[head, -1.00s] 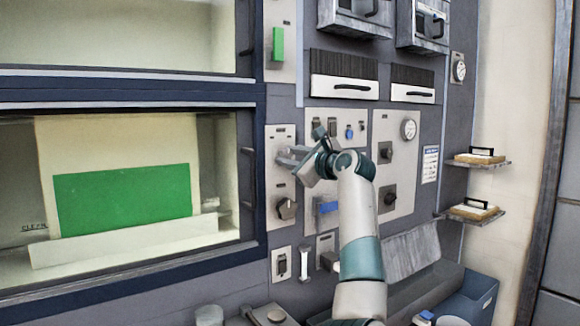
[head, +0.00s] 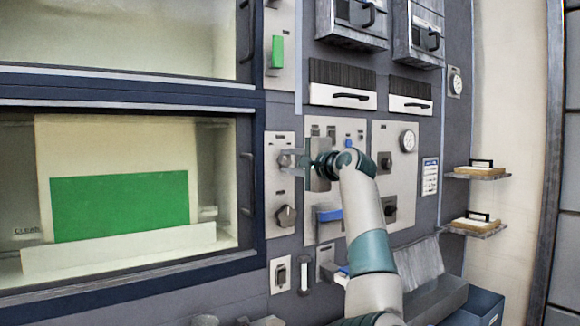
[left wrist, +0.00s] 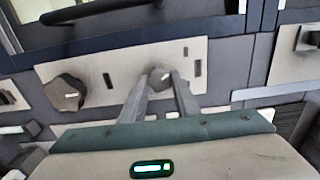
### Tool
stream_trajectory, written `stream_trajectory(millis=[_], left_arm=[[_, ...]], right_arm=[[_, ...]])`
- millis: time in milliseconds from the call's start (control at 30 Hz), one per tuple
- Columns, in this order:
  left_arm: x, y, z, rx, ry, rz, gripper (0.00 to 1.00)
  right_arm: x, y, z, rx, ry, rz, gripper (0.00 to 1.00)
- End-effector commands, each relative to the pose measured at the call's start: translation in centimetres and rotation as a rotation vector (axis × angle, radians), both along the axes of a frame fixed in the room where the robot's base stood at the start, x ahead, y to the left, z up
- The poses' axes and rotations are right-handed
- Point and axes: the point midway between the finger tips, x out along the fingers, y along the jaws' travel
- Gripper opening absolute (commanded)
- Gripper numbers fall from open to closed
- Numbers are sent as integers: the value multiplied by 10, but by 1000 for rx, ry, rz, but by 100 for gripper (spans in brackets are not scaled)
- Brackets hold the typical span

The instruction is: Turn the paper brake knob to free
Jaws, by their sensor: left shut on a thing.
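A narrow light panel (head: 280,187) beside the glazed door carries two knobs. My left gripper (head: 288,160) is at the upper knob, with its fingers pointing left toward the panel. In the left wrist view the left gripper (left wrist: 161,84) has its two fingers closed on the small grey upper knob (left wrist: 160,74), which shows between the tips. The fingers hide most of it in the head view. The larger dark lower knob (head: 286,215) is free, and it also shows in the left wrist view (left wrist: 66,93). The panel labels are too small to read, so the names cannot be told.
A glazed door with a dark handle (head: 248,184) stands left of the panel. A wider panel with a blue lever (head: 329,215) lies just right, behind my wrist. A gauge panel (head: 405,163) is further right. A small switch plate (head: 280,274) sits below.

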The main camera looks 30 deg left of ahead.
Motion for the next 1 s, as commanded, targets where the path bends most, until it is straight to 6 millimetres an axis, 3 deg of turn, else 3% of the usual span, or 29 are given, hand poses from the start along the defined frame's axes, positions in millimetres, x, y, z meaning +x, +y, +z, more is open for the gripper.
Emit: stream_trajectory(millis=[300, 800, 833, 900, 1000], left_arm=[[0, 0, -1, -60, -133, 1, 6], [0, 0, -1, -70, -157, 1, 6], [0, 0, -1, -70, -157, 1, 33], [0, 0, -1, -70, -157, 1, 47], [0, 0, -1, -69, -158, 1, 47]], right_arm=[[5, 2, 8, 1, -3, 1, 83], [5, 2, 9, 1, -2, 1, 83], [5, 2, 9, 1, -3, 1, 83], [6, 2, 9, 1, -3, 1, 83], [6, 2, 10, 2, -4, 0, 83]])
